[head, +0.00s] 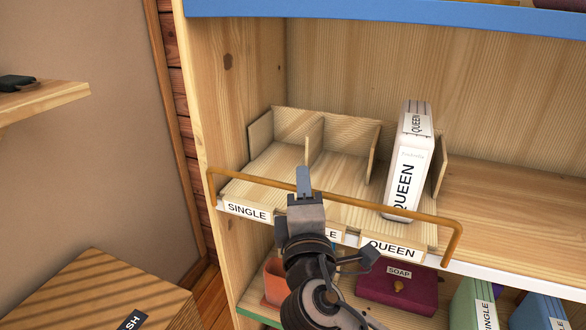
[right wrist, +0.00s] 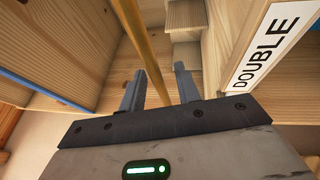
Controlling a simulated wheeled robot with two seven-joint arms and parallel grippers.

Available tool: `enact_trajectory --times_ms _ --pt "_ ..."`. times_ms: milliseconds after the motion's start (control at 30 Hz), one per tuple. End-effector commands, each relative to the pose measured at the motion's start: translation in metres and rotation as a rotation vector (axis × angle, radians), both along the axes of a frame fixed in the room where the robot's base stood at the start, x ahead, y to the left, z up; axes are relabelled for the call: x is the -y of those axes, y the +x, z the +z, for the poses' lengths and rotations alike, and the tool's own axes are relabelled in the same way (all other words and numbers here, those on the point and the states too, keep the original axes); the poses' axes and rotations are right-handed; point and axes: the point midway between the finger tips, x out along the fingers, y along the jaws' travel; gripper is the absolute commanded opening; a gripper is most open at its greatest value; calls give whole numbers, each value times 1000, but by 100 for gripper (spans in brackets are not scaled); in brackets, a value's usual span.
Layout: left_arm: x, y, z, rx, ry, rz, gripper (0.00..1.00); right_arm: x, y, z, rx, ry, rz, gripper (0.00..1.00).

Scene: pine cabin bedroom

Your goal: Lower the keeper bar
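The keeper bar (head: 430,217) is a thin orange-brown rod with bent ends. It spans the front of a wooden divider tray (head: 345,171), above the label plates. My right gripper (head: 303,180) is at the bar, left of its middle, and hides part of it. In the right wrist view, its two fingers (right wrist: 159,88) are apart and the bar (right wrist: 141,40) runs down between them; I cannot tell whether they touch it. A white QUEEN package (head: 408,165) stands in the right compartment, behind the bar. The other compartments look empty. My left gripper is out of view.
A SINGLE label (head: 247,211) and a QUEEN label (head: 391,249) mark the tray front. A blue shelf edge (head: 400,11) runs above. The shelf right of the tray is clear.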

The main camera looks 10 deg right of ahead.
Motion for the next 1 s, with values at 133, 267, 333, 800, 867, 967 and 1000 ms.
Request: enact_trajectory --times_ms 133,267,333,800,867,967,1000 --pt "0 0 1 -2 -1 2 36 5 5 3 0 0 -6 33" --pt "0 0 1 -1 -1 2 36 7 6 3 0 1 -8 33" --pt "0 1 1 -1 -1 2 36 7 6 3 0 1 -8 33" --pt "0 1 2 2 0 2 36 7 6 3 1 1 -7 0" --pt "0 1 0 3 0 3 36 7 6 2 4 -2 -7 0" --pt "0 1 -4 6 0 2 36 6 6 0 17 -10 -7 0" --pt "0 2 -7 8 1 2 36 5 6 0 27 -16 -7 0"
